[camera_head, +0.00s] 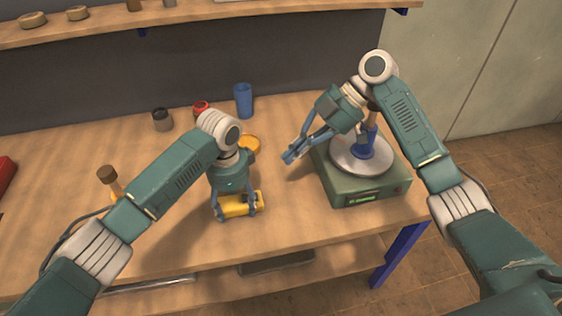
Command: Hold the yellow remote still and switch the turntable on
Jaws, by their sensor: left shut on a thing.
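The yellow remote (240,206) lies on the wooden table near its front edge. My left gripper (239,207) reaches down over the remote and is shut on it, with one finger at each end. The turntable has a green box base (368,193) and a round pale platter (345,160) and stands at the right end of the table. A small green-lit panel (361,198) shows on its front face. My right gripper (291,156) is in the air left of the platter, pointing down and left. Its fingertips look together, with nothing between them.
A blue cup (243,100), a red-topped jar (201,108), a dark jar (162,119) and an orange round thing (250,143) stand behind the remote. A wooden-headed tool (109,180) is at left. The table (289,215) is clear between remote and turntable.

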